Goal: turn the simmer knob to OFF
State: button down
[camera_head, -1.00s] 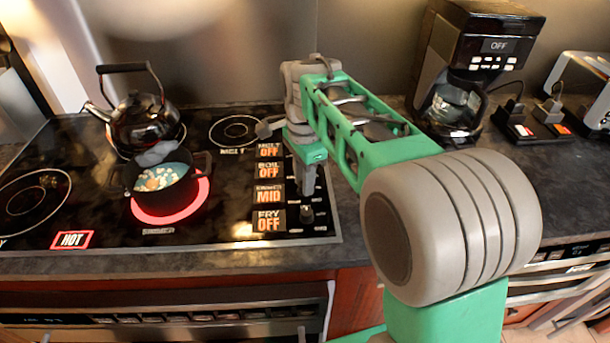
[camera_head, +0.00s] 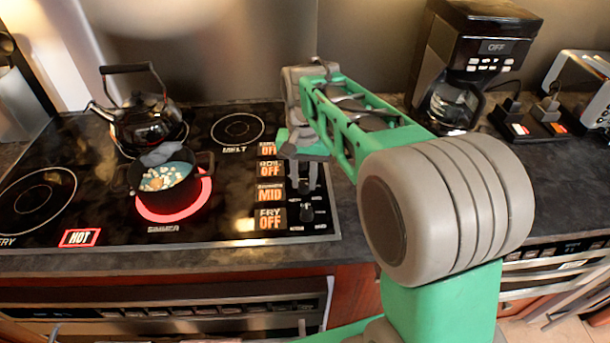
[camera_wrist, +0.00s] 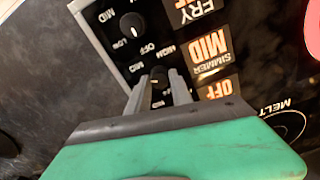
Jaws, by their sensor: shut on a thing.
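The simmer knob (camera_wrist: 156,75) is a small dark knob with a light pointer mark on the stove's control strip. In the wrist view it sits between the two grey fingers of my gripper (camera_wrist: 160,84), which is shut on it. The simmer display (camera_wrist: 211,51) reads MID, and it also shows in the head view (camera_head: 269,193). In the head view my gripper (camera_head: 304,181) reaches down to the right end of the stovetop, and its fingers largely hide the simmer knob.
The fry knob (camera_wrist: 131,25) is close beside my fingers; its display (camera_head: 270,219) reads OFF. The boil display (camera_head: 271,168) reads OFF. A pot (camera_head: 165,183) stands on the glowing simmer burner. A kettle (camera_head: 145,120) stands behind it. A coffee maker (camera_head: 480,45) stands right.

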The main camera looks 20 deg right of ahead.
jog(key=n+p, duration=0.1)
jog(key=n, duration=0.5)
jog(key=shift+n, duration=0.3)
jog(key=n+p, duration=0.1)
jog(key=n, duration=1)
jog(key=shift+s+n+p, duration=0.1)
jog(key=shift+n+p, duration=0.2)
jog(key=shift+n, duration=0.1)
jog(key=n, duration=0.5)
jog(key=c, duration=1.1)
grip_release()
jog(key=shift+c, duration=0.2)
